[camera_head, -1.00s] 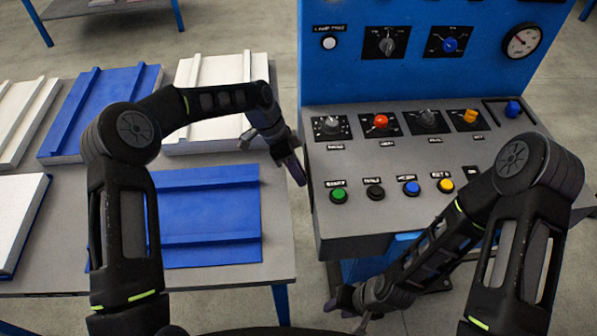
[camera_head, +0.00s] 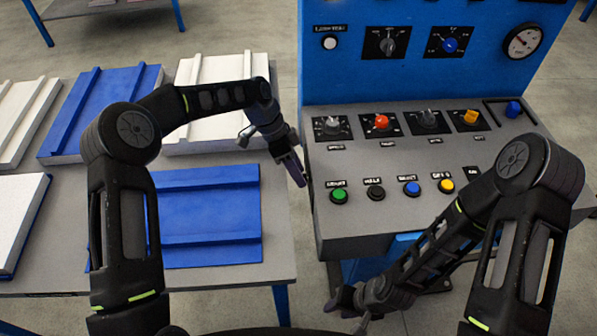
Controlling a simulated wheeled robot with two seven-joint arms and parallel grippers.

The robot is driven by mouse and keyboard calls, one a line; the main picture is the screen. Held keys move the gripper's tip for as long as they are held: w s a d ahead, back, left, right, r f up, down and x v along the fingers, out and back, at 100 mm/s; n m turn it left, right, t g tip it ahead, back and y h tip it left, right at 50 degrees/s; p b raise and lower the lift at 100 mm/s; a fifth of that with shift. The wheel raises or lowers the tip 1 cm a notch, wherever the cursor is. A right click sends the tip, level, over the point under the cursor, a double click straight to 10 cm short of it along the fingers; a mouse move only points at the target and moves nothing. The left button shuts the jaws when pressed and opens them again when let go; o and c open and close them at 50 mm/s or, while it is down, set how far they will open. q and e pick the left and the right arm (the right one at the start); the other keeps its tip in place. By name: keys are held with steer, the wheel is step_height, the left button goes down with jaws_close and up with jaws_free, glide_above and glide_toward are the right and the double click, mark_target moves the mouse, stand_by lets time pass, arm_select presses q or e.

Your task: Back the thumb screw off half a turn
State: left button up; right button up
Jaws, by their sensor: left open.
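No part in view can be told for certain as the thumb screw. A small blue knob (camera_head: 513,109) sits in a black-edged slot at the console's back right corner. My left gripper (camera_head: 301,178) is open and empty, just off the left edge of the control console (camera_head: 420,150), pointing down and right. It is far from the blue knob. My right gripper (camera_head: 348,304) is low in front of the console, over the floor. It points left, and its jaws are too small and dark to tell open from shut.
The console carries rotary knobs, among them a red one (camera_head: 381,121) and an orange one (camera_head: 470,117), and several push buttons, one green (camera_head: 338,195). A blue upright panel (camera_head: 350,80) holds dials and a gauge (camera_head: 522,41). The table (camera_head: 281,230) at left bears blue and white panels.

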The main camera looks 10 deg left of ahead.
arm_select(q)
steer(key=v, duration=0.7)
